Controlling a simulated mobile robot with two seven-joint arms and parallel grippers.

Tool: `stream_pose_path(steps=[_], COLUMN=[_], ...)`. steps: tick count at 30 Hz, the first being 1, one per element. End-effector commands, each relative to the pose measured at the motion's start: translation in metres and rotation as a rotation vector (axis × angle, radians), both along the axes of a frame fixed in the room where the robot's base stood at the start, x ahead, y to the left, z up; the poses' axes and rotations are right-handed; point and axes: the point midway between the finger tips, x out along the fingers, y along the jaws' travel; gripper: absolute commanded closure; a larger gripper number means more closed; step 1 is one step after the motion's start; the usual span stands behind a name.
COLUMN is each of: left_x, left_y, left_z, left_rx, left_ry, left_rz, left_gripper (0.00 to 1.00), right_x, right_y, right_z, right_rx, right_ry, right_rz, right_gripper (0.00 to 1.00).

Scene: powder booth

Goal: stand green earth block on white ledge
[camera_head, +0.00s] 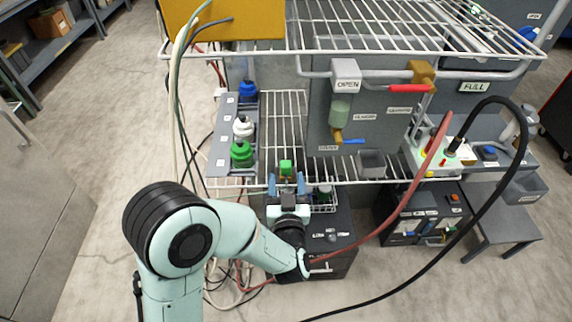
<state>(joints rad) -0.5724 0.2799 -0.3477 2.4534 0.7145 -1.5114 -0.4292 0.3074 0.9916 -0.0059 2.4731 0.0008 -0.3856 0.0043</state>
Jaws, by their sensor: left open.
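A small green block (286,167) stands at the front edge of the white wire shelf (284,120), close to my left fingertips. I cannot tell for sure which part is the white ledge. My right gripper is not in view.
A grey panel (222,158) at the left carries blue (248,91), white (243,127) and green (241,153) bottles. A grey cup (371,163) stands right of the block. A red hose (408,195) and black cable (478,210) cross the right side. An upper wire rack (370,25) overhangs.

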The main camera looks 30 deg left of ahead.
Motion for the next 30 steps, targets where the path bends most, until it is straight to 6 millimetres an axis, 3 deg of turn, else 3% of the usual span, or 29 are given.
stream_pose_path(steps=[7,15,23,24,29,30], left_x=[0.016,0.049,0.053,0.053,0.053,0.053], left_y=[0.01,0.028,0.031,0.031,0.03,0.03], left_z=[0.0,0.0,-0.001,-0.001,-0.001,-0.001], left_rx=[0.002,0.002,0.001,0.0,0.001,0.001], left_ry=[0.001,0.0,0.002,0.001,0.002,0.002], left_rz=[0.002,0.001,-0.001,-0.001,-0.001,0.0], left_gripper=[0.38,0.38,0.38,0.42,0.94,0.98], right_x=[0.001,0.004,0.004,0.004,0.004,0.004], right_y=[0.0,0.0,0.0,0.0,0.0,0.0], right_z=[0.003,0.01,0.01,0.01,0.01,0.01], right_rx=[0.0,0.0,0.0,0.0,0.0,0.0], right_ry=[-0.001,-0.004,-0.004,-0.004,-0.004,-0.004], right_rz=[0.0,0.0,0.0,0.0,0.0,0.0], right_gripper=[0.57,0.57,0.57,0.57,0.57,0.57])
